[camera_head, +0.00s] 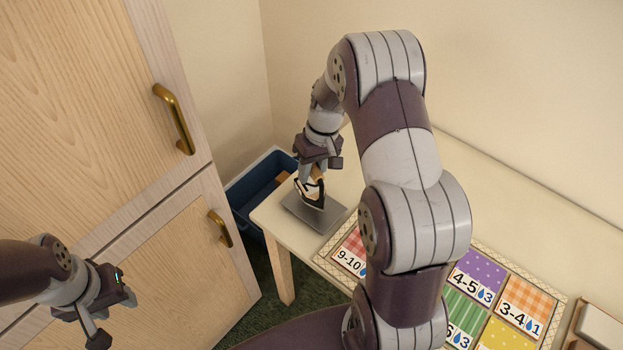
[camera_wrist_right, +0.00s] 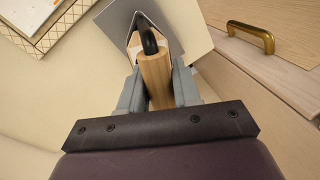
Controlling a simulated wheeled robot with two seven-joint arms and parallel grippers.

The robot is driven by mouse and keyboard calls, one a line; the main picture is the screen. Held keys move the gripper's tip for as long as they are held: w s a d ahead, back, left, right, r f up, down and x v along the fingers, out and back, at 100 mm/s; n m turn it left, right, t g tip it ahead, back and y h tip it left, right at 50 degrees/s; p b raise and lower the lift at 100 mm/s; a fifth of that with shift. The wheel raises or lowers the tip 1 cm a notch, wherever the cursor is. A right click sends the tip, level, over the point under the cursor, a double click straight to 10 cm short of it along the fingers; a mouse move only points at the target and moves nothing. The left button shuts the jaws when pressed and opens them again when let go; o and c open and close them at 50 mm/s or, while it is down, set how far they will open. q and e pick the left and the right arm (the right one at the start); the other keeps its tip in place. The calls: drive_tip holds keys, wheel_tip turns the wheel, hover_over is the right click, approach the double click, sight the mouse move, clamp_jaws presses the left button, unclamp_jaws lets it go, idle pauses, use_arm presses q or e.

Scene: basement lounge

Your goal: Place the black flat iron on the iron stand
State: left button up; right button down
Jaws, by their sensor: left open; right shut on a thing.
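The black flat iron (camera_head: 311,192) is at the iron stand (camera_head: 315,216), a grey metal plate near the left end of the table. My right gripper (camera_head: 310,178) is shut on the iron's wooden handle, which shows between the fingers in the right wrist view (camera_wrist_right: 156,80). The stand's grey plate (camera_wrist_right: 190,32) lies beyond the handle there. The iron's body is mostly hidden, and I cannot tell whether it touches the plate. My left gripper (camera_head: 103,318) is open and empty in front of the cabinet, away from the table.
A board of coloured patterned cards (camera_head: 487,270) lies on the table right of the stand. A dark blue bin (camera_head: 247,191) stands on the floor beyond the table's left end. A wooden cabinet with brass handles (camera_head: 174,118) is at the left. A wall runs behind the table.

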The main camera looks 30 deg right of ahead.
sight(311, 187)
wheel_tip(311, 187, down, 4)
drive_tip(key=shift+r, duration=0.15)
drive_tip(key=shift+f, duration=0.2)
drive_tip(key=c, duration=0.8)
unclamp_jaws()
wheel_tip(311, 187, up, 12)
drive_tip(key=d, duration=0.2)
drive_tip(key=s+a, duration=0.3)
drive_tip(key=s, duration=0.1)
drive_tip(key=s+a+t+h, duration=0.1)
drive_tip(key=s+a, duration=0.2)
drive_tip(key=s, duration=0.2)
drive_tip(key=s+a+h, duration=0.1)
drive_tip(key=s+a, duration=0.3)
drive_tip(key=s, duration=0.1)
drive_tip(key=shift+s+f, duration=0.1)
drive_tip(key=shift+f, duration=0.15)
